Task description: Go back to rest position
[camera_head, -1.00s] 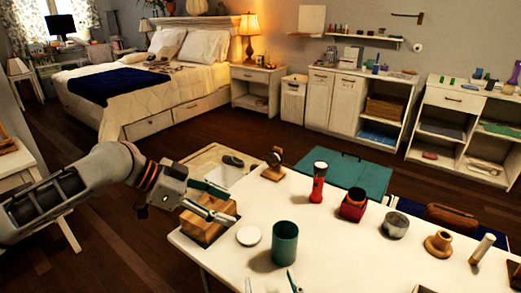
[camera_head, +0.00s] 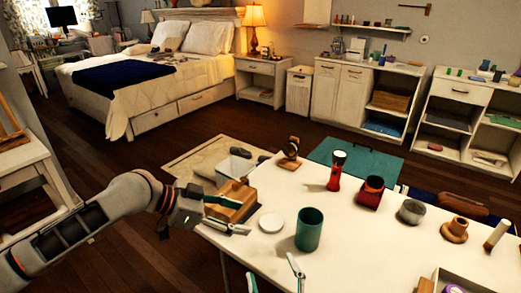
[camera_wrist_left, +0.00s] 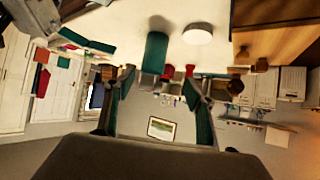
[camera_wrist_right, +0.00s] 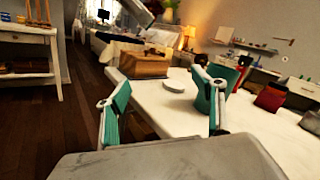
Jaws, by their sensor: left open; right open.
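My left gripper (camera_head: 243,216) is open and empty in the head view, at the near left corner of the white table, by the wooden box (camera_head: 234,200). Its spread fingers also show in the left wrist view (camera_wrist_left: 162,85), with nothing between them. My right gripper (camera_head: 273,270) shows only its finger ends at the bottom of the head view, in front of the green cup (camera_head: 309,230). In the right wrist view (camera_wrist_right: 161,88) its fingers are wide apart and empty. The right finger overlaps the cup there; I cannot tell if they touch.
The white table (camera_head: 380,245) holds a white disc (camera_head: 271,222), a red flashlight (camera_head: 337,170), a red box (camera_head: 371,191), a grey tin (camera_head: 411,211) and a wooden spool (camera_head: 455,229). A side table (camera_head: 22,165) stands left. Dark floor (camera_head: 95,150) lies open before the bed.

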